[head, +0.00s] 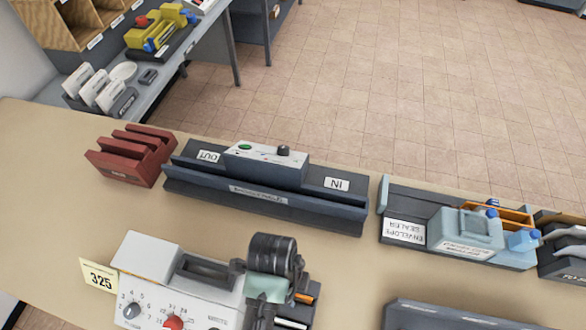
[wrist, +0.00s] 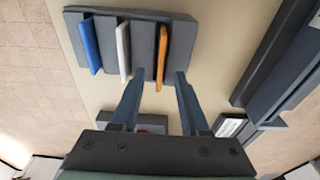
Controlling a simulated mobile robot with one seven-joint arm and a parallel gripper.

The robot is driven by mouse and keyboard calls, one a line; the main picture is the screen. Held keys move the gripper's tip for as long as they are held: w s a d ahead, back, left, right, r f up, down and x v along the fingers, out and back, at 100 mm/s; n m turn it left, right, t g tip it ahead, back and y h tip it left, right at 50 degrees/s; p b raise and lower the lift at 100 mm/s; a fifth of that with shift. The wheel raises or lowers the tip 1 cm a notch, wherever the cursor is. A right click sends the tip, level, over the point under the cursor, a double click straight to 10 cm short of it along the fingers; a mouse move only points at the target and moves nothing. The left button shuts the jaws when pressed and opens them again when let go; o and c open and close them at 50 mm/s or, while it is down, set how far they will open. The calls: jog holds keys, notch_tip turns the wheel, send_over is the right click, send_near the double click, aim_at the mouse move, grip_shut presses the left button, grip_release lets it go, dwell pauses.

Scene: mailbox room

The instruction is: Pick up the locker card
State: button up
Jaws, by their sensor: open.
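A dark grey rack (wrist: 188,22) in the wrist view holds three thin upright cards: a blue card (wrist: 89,42), a white card (wrist: 123,50) and an orange card (wrist: 162,50). I cannot read which is the locker card. My gripper (wrist: 160,76) is open, with one finger on each side of the orange card in the picture. No contact shows, and the depth between them is unclear. In the head view my wrist hides much of the rack (head: 313,290). The orange card's edge (head: 304,298) shows just to the right of my wrist.
A white machine with dials (head: 185,290) and a yellow 325 tag (head: 98,275) stand left of my gripper. The dark in/out unit (head: 265,190), red rack (head: 130,158) and envelope sealer (head: 455,240) stand behind. Bare counter (head: 50,165) shows at the left.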

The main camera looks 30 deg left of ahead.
jog(key=shift+d+f+p, duration=0.1)
jog(key=shift+f+p, duration=0.3)
jog(key=shift+f, duration=1.7)
jog(key=shift+f, duration=0.1)
grip_shut()
